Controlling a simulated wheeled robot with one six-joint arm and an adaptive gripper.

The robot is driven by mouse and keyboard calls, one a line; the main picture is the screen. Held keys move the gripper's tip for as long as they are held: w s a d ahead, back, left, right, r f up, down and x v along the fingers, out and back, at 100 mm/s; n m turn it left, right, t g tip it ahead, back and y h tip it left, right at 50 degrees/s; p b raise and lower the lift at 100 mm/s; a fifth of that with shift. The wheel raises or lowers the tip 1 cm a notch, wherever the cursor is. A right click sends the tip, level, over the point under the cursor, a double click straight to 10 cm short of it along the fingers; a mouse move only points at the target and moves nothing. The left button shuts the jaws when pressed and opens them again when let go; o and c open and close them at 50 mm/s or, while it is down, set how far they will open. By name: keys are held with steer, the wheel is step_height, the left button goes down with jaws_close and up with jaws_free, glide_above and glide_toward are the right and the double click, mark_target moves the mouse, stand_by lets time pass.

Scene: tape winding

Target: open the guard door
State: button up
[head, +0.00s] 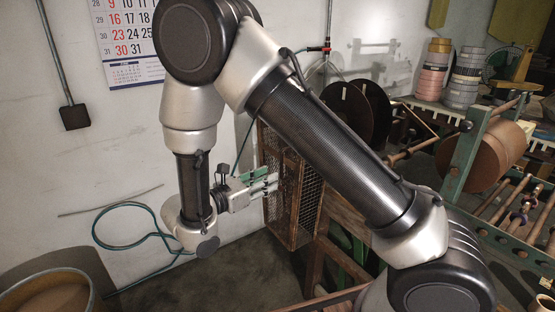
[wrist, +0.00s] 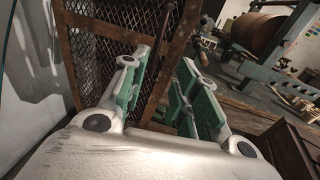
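The guard door is rusty wire mesh in a brown frame; it stands right of my gripper in the head view (head: 311,205). In the wrist view the mesh (wrist: 108,45) fills the upper left, with its rusty upright frame beside it. A thin dark bar, perhaps a handle (wrist: 163,24), shows on that frame beyond my fingertips. My gripper (head: 272,182) has green-padded fingers pointing at the guard. In the wrist view the fingers (wrist: 164,62) are apart, with part of the frame seen between them and nothing clearly held. I cannot tell whether they touch the door. The door looks shut.
A winding machine with a green frame (head: 452,172), large brown reels and rods stands at the right. A white wall is behind and left, with a green hose (head: 98,233) near the floor. A round bin (head: 90,280) stands at lower left.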

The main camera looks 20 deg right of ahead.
mark_target(281, 176)
steer(key=shift+t, duration=0.3)
steer(key=x, duration=0.2)
steer(key=r+x, duration=0.1)
steer(key=x, duration=0.4)
steer(key=shift+w+d+r, duration=0.1)
steer(key=shift+w+r, duration=0.15)
steer(key=shift+w, duration=0.15)
jaws_close()
